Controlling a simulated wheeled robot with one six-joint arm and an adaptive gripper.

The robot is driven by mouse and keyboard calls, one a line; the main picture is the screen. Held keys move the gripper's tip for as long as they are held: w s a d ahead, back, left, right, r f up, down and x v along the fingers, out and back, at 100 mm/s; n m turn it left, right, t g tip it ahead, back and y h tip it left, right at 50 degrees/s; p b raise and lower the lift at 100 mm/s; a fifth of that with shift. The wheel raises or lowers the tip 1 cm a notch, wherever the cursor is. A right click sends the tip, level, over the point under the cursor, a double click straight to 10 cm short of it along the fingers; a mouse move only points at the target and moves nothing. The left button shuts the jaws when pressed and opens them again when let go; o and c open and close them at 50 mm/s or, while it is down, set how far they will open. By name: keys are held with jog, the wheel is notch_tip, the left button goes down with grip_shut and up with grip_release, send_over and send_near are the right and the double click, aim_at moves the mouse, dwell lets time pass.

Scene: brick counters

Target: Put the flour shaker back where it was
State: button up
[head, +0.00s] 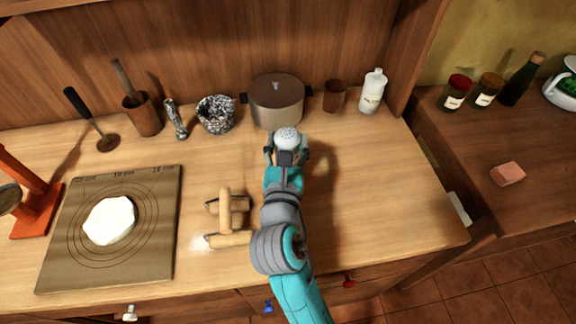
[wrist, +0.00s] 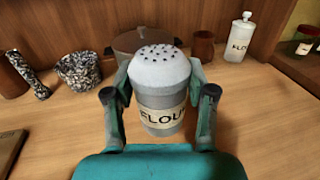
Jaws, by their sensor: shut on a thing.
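The flour shaker (wrist: 162,85) is a grey cylinder with a white perforated domed top and a FLOUR label. My gripper (head: 287,152) is shut on it, with one finger on each side in the wrist view (wrist: 161,95). In the head view the shaker's white top (head: 287,138) shows between the fingers, in front of the lidded pot. The shaker looks upright. I cannot tell whether its base touches the counter, as the gripper and arm hide it.
The lidded pot (head: 277,104) stands just behind. A speckled mortar (head: 216,114), brown cup (head: 335,96) and white FLOUR bottle (head: 373,91) line the back. Wooden rolling tools (head: 228,218) lie left of my arm. A board with dough (head: 155,232) is further left. The right counter (head: 400,190) is clear.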

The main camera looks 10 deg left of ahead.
jog(key=shift+f, duration=4.35)
jog(key=shift+f, duration=0.1)
jog(key=o, duration=1.2)
jog(key=shift+o, duration=0.2)
jog(key=s, duration=1.2)
jog(key=shift+d, duration=0.35)
jog(key=shift+s, duration=0.15)
